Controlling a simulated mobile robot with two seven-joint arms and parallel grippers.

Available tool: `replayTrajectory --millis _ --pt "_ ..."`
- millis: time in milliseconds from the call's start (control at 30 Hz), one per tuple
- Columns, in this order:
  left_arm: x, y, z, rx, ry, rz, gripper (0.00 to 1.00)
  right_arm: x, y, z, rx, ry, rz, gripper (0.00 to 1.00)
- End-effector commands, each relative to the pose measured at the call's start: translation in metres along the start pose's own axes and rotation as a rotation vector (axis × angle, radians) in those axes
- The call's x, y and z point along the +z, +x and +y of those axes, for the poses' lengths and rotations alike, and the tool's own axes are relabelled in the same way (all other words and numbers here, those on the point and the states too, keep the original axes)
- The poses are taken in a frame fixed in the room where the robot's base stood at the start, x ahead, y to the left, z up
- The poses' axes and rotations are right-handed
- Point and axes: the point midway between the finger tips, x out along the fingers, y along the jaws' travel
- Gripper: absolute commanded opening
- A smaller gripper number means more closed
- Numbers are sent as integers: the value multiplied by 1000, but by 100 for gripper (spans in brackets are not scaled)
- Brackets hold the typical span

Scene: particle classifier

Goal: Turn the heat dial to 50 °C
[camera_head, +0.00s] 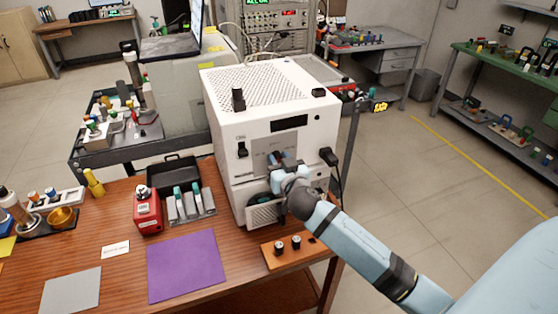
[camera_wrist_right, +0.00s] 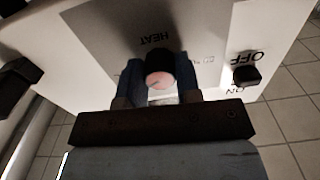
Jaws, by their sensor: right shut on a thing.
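The white machine (camera_head: 262,125) stands on the wooden table, its front panel facing me. The heat dial (camera_wrist_right: 160,72) shows in the right wrist view as a dark round knob with a pale pinkish face, beneath an upside-down HEAT label (camera_wrist_right: 154,39). My right gripper (camera_head: 281,158) is at the front panel, shut on the heat dial, with one finger on each side of it in the wrist view. In the head view the gripper largely hides the dial. I cannot read the dial's setting. My left gripper is not in view.
An ON/OFF switch (camera_wrist_right: 247,76) is beside the dial. A black plug-like part (camera_head: 328,157) sticks out at the panel's right. An orange-brown board with two small knobs (camera_head: 279,246) lies in front. A purple mat (camera_head: 187,267) and red box (camera_head: 147,211) are left.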

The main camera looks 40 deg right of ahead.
Motion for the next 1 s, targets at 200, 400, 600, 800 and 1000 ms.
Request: replayTrajectory --millis 200,400,600,800,1000 --pt "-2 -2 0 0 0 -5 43 -1 0 0 0 -143 -2 8" --pt "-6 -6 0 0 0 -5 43 -2 0 0 0 -327 -2 8" --pt "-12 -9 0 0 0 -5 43 -2 0 -1 0 -517 -5 8" --pt "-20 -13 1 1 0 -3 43 -2 0 -1 0 -710 -6 8" --pt "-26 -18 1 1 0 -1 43 -2 0 0 1 -900 -7 8"
